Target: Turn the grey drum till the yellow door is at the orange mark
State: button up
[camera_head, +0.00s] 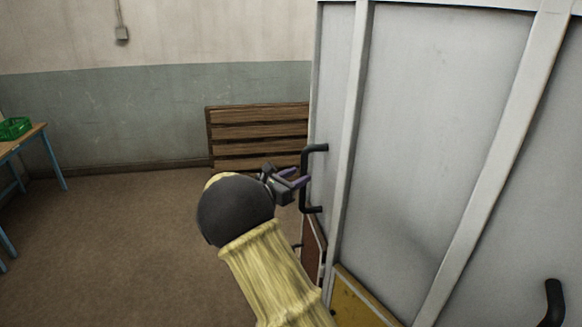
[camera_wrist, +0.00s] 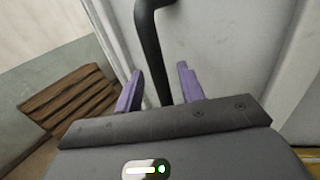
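The grey drum (camera_head: 440,130) fills the right of the head view, with pale upright ribs. A black handle (camera_head: 305,180) stands out from its left side, and another black handle (camera_head: 553,300) shows at the lower right. The yellow door (camera_head: 352,303) shows low on the drum, partly cut off by the frame. My gripper (camera_head: 297,178) is at the left handle with its purple fingers apart. In the wrist view, the handle (camera_wrist: 149,40) runs down between the open fingers (camera_wrist: 160,85); I cannot tell whether they touch it. No orange mark shows.
A red-brown panel (camera_head: 313,250) is low on the drum's left side. A slatted wooden pallet (camera_head: 255,135) leans on the back wall. A table (camera_head: 30,138) with a green crate (camera_head: 14,128) stands far left. The brown floor (camera_head: 120,240) between is clear.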

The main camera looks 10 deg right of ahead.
aim_at(302, 173)
jog(key=p+x, duration=0.1)
jog(key=x, duration=0.3)
jog(key=shift+s+d, duration=0.1)
jog(key=shift+d, duration=0.05)
jog(key=shift+w+a+f, duration=0.15)
jog(key=shift+w+a, duration=0.1)
jog(key=shift+w, duration=0.05)
jog(key=shift+c, duration=0.2)
jog(key=shift+s+a, duration=0.1)
jog(key=shift+a, duration=0.1)
jog(key=c, duration=0.4)
jog(key=shift+s+a, duration=0.1)
jog(key=shift+s, duration=0.1)
jog(key=c, duration=0.3)
grip_shut()
